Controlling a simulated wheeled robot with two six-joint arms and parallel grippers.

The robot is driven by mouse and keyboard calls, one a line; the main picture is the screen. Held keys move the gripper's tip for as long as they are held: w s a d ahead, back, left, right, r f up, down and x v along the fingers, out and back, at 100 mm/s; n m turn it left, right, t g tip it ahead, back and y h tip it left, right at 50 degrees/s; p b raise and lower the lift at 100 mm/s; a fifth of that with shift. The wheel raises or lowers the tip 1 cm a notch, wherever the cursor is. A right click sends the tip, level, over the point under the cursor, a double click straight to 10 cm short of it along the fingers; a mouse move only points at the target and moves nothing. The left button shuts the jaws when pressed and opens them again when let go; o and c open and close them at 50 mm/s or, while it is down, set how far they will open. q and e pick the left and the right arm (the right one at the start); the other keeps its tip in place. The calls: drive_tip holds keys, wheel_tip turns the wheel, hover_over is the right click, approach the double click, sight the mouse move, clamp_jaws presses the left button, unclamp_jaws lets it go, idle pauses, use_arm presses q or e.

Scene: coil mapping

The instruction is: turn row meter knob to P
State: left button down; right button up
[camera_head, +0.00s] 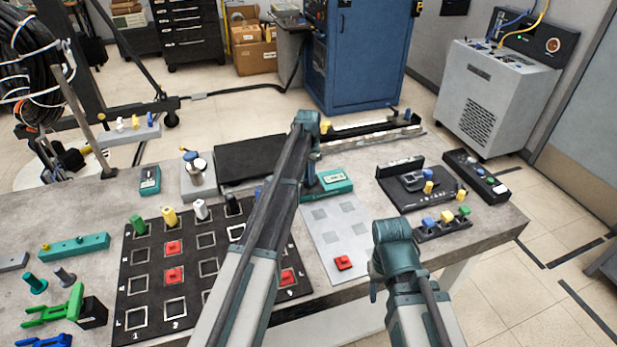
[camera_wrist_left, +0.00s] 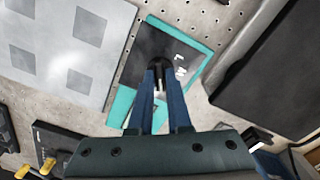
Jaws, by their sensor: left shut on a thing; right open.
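The teal row meter (camera_head: 334,183) sits on the grey bench, mostly behind my left arm in the head view. In the left wrist view the meter (camera_wrist_left: 207,52) shows a teal rim, a black face and small white marks, too small to read surely. My left gripper (camera_wrist_left: 161,82) is over the meter face, its blue fingers closed on the dark knob (camera_wrist_left: 160,66). The fingers hide part of the knob, and I cannot tell its pointer direction. In the head view my left gripper (camera_head: 313,165) points down at the meter. My right gripper (camera_head: 385,275) is open and empty, near the front edge; its fingertips are mostly hidden.
A pale plate (camera_head: 325,240) with grey squares and a red block (camera_head: 343,263) lies in front of the meter. A black grid board (camera_head: 140,270) with coloured pegs is at left. A dark panel (camera_head: 240,158) is behind. Black devices (camera_head: 405,185) stand right.

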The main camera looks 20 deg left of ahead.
use_arm(q)
drive_tip(key=shift+m, duration=0.3)
drive_tip(key=c, duration=0.9)
unclamp_jaws()
drive_tip(key=shift+o, duration=0.2)
wheel_tip(320, 180, up, 14)
drive_tip(key=p, duration=1.3)
drive_tip(key=shift+p, duration=0.4)
drive_tip(key=shift+f, duration=0.15)
